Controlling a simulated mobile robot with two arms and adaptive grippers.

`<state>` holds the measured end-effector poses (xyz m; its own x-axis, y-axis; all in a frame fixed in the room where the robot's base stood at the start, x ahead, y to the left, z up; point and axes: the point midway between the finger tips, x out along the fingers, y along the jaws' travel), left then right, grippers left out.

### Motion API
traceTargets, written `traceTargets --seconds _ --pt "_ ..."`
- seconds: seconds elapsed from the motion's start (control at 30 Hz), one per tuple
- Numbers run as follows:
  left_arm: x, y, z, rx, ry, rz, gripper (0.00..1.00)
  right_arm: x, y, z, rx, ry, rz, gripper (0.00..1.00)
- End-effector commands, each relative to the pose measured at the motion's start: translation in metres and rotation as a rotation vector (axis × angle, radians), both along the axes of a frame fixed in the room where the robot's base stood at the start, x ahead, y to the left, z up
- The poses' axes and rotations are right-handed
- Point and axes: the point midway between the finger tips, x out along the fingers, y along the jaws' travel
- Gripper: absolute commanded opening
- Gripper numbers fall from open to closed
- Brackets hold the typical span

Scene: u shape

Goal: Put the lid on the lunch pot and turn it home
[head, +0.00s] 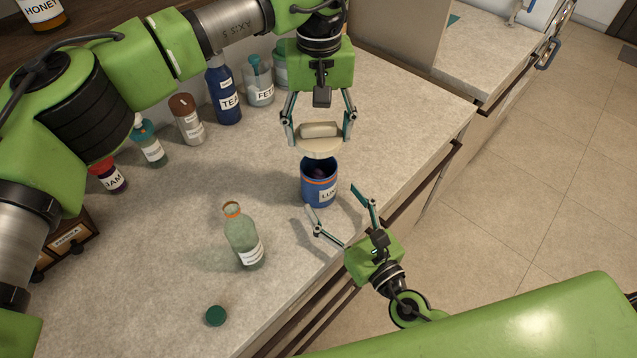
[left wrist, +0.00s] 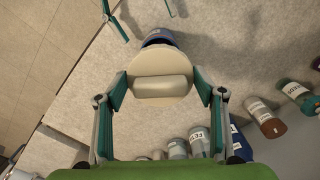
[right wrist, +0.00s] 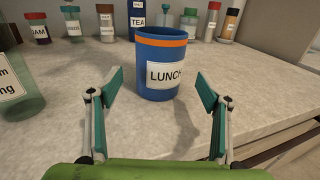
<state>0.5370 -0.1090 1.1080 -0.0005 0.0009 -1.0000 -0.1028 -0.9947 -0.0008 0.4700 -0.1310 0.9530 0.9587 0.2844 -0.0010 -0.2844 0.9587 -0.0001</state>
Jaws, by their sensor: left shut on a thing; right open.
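The lunch pot (head: 319,190) is blue with an orange band and a LUNCH label. It stands upright and uncovered on the counter, with something dark inside. It also shows in the right wrist view (right wrist: 160,88) and partly behind the lid in the left wrist view (left wrist: 164,37). The cream lid (head: 319,148) has a raised grip bar. My left gripper (head: 319,132) is shut on this bar and holds the lid level above the pot's far side; contact with the rim cannot be told. My right gripper (head: 340,215) is open and empty, on the pot's near side, its fingers apart from it.
A green glass bottle (head: 243,240) stands left of the pot, and a green cap (head: 215,316) lies nearer. A row of labelled containers, including a blue TEA bottle (head: 224,95), stands along the back. The counter's front edge is close on the right.

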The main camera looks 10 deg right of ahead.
Motion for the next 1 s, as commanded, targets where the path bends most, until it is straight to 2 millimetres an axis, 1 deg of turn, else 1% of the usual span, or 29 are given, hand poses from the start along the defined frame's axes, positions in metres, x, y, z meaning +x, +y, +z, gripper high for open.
traceTargets --seconds 0.03,0.2,0.3,0.4,0.57,0.83,0.87,0.9,0.97,1.0 --pt "0.000 0.000 0.000 0.000 0.000 0.000 0.48 0.011 0.004 0.002 0.004 -0.004 -0.002 0.71" --pt "0.000 0.000 0.000 0.000 0.000 0.000 0.48 0.041 0.012 0.001 0.005 -0.003 -0.001 0.71" --pt "0.000 0.000 0.000 0.000 0.000 0.000 0.48 0.054 0.016 0.001 0.002 -0.001 -0.001 0.71" --pt "0.000 0.000 0.000 0.000 0.000 0.000 0.48 0.063 0.019 0.001 0.001 -0.001 0.001 0.71" --pt "0.000 0.000 0.000 0.000 0.000 0.000 0.48 0.069 0.021 0.000 0.001 0.000 0.001 0.71" --pt "0.000 0.000 0.000 0.000 0.000 0.000 0.48 0.069 0.021 0.000 0.000 0.000 0.002 0.71" --pt "0.000 0.000 0.000 0.000 0.000 0.000 0.48 0.069 0.021 0.000 0.000 0.000 0.002 0.63" --pt "0.000 0.000 0.000 0.000 0.000 0.000 0.48 0.069 0.021 0.000 0.000 0.000 0.002 0.53" --pt "0.000 0.000 0.000 0.000 0.000 0.000 0.48 0.069 0.021 0.000 0.000 0.000 0.002 0.37" --pt "0.000 0.000 0.000 0.000 0.000 0.000 0.48 0.069 0.021 0.000 0.000 0.000 0.002 0.27"
